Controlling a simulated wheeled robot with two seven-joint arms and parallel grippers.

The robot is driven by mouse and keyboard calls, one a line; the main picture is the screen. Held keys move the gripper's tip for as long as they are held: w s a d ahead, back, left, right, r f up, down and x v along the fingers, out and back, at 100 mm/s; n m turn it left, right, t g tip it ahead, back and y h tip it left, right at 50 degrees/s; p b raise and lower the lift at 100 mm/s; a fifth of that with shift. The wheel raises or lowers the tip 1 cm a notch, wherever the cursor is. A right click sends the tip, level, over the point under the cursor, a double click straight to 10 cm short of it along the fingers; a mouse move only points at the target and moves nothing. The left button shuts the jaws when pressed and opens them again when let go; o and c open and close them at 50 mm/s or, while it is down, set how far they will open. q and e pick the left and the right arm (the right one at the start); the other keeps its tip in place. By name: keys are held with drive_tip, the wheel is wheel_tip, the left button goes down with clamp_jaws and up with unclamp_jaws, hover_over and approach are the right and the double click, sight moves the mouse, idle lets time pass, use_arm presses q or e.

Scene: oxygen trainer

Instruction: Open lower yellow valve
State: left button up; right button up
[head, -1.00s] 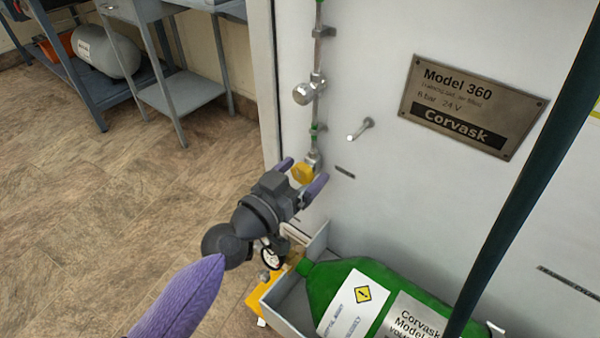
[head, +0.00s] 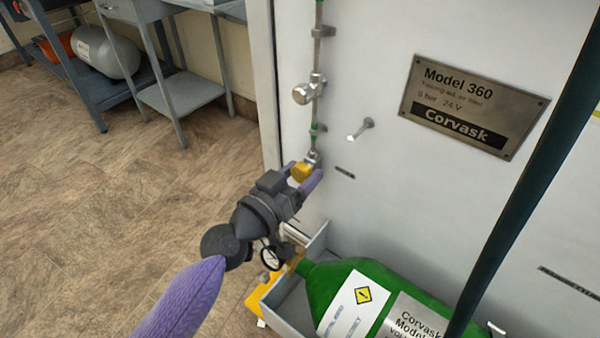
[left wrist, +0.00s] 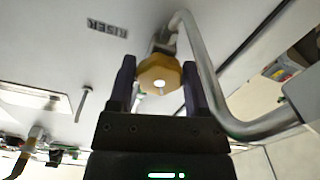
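The lower yellow valve (head: 301,172) is a small knob at the bottom of a vertical pipe on the pale panel. In the left wrist view the yellow knob (left wrist: 160,73) faces me, with a light centre. My left gripper (head: 302,173) has one purple finger on each side of the knob. In the left wrist view the fingers (left wrist: 160,80) appear to touch its two sides, so the gripper looks shut on it. My right gripper is not in view.
A green cylinder (head: 335,283) lies in a tray below. In the left wrist view a bent grey tube (left wrist: 205,75) passes close to the right finger.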

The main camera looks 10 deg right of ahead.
use_arm(q)
drive_tip(key=o, duration=0.3)
drive_tip(key=shift+a, duration=0.1)
drive_tip(key=v, duration=0.9)
drive_tip(key=shift+s+a, duration=0.3)
